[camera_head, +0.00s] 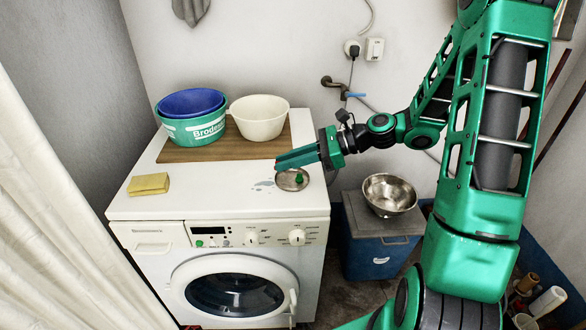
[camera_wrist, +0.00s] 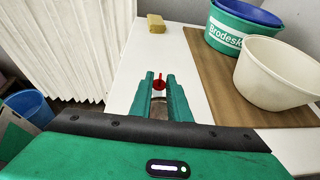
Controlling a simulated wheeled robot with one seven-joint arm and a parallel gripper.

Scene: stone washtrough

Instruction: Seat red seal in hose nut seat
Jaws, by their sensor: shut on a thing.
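My gripper (camera_head: 280,161) reaches in from the right over the washing machine top. In the wrist view its two green fingers (camera_wrist: 160,78) are shut on the small red seal (camera_wrist: 160,84) at their tips. The seal does not show in the head view. I cannot tell whether this green part is the hose nut. The fingers appear to be above the dish.
The white machine top (camera_head: 220,205) holds a yellow sponge (camera_head: 148,184) at left and a wooden board (camera_head: 185,154) with blue and green tubs (camera_head: 193,125) and a cream basin (camera_head: 259,117) behind. A steel bowl (camera_head: 390,194) stands on a blue box at right. The front middle is clear.

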